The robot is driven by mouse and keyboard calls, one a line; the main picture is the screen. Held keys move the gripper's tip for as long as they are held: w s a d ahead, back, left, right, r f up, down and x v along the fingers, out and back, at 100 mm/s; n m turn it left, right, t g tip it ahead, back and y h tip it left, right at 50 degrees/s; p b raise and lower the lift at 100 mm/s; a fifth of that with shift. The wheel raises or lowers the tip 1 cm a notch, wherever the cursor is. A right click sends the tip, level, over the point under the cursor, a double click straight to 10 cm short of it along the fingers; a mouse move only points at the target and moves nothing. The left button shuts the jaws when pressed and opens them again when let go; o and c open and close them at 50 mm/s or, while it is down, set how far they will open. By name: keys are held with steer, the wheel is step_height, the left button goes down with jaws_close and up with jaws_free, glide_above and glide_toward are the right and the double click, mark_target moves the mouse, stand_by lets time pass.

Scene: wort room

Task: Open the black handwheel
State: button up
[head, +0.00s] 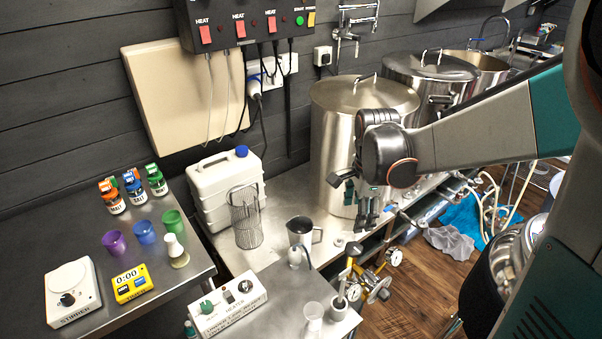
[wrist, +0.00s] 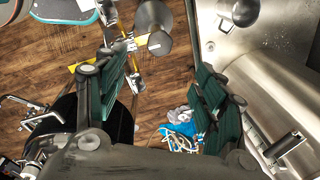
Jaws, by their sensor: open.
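A small dark wheel (head: 378,291), which looks like the black handwheel, is low on the brass pipework beside the bench in the head view. It is small and partly lost among the fittings, and I cannot pick it out surely in the wrist view. My gripper (head: 358,202) is in front of the tall steel pot (head: 335,120), pointing down, above and apart from the wheel. In the wrist view my gripper (wrist: 162,98) has its two green-padded fingers wide apart with nothing between them.
Pressure gauges (head: 395,257) sit on the pipework close to the wheel. Hoses (head: 500,200) and a blue cloth (head: 462,215) lie on the floor at right. The wooden floor (head: 425,285) nearby is clear.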

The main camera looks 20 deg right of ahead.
mark_target(354, 247)
steer(key=f+m+b, duration=0.1)
steer(key=f, duration=0.4)
steer(key=w+d+f+m+b, duration=0.1)
steer(key=f, duration=0.4)
steer(key=f+m+g+b, duration=0.1)
steer(key=f, duration=0.5)
steer(key=shift+w+d+f, duration=0.1)
steer(key=shift+w+d, duration=0.25)
steer(key=shift+w, duration=0.05)
steer(key=c, duration=1.1)
